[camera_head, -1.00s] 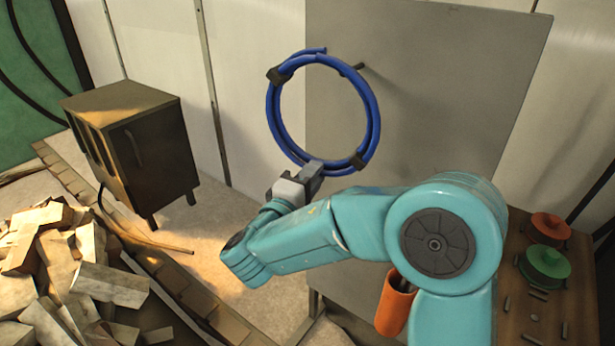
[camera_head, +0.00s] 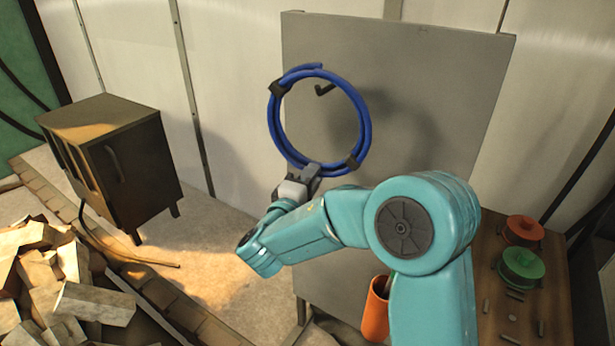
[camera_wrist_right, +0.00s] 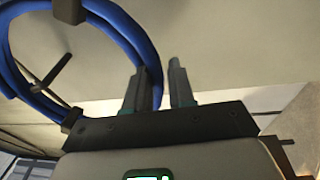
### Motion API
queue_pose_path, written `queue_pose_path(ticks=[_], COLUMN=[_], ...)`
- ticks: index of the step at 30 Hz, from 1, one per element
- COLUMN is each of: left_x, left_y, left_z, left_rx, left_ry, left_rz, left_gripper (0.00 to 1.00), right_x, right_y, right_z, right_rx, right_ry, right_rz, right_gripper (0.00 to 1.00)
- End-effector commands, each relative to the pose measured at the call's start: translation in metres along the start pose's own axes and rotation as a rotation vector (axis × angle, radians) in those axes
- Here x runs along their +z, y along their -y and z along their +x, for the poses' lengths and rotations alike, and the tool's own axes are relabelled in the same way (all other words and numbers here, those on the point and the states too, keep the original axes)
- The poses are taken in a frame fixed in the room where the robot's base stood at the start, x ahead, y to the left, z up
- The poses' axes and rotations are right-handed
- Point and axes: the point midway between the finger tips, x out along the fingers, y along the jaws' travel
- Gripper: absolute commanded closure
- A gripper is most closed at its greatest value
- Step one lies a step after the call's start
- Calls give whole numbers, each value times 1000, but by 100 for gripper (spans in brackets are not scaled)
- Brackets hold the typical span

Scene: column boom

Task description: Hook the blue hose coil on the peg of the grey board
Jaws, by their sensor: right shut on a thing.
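The blue hose coil (camera_head: 275,125) is an upright ring with dark ties, in front of the grey board (camera_head: 440,120). My right gripper (camera_head: 312,172) is shut on its lower edge. The dark peg (camera_head: 323,91) shows through the upper part of the ring's opening, apart from the hose in the picture. In the right wrist view, the coil (camera_wrist_right: 135,38) runs between the fingers of my right gripper (camera_wrist_right: 158,88), and the peg (camera_wrist_right: 55,72) shows within the ring. I cannot tell whether the peg's tip is through the ring. My left gripper is out of view.
A dark cabinet (camera_head: 115,160) stands at left, with a pile of cut wood (camera_head: 60,285) below it. At right, a wooden table (camera_head: 500,325) carries a red reel (camera_head: 523,230), a green reel (camera_head: 521,266) and small parts. An orange cylinder (camera_head: 375,310) stands beside my right arm.

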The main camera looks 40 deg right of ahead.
Motion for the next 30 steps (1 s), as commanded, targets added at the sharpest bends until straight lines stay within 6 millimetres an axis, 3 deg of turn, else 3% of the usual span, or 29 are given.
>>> queue_pose_path(ticks=[15, 30], left_x=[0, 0], left_y=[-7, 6], left_z=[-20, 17], left_rx=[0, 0], left_ry=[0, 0], left_rz=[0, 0], left_gripper=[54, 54], right_x=[6, 5], right_y=[2, 28], right_z=[33, 31], right_rx=[2, 3], right_ry=[3, 0], right_rz=[-1, 1], right_gripper=[100, 100])
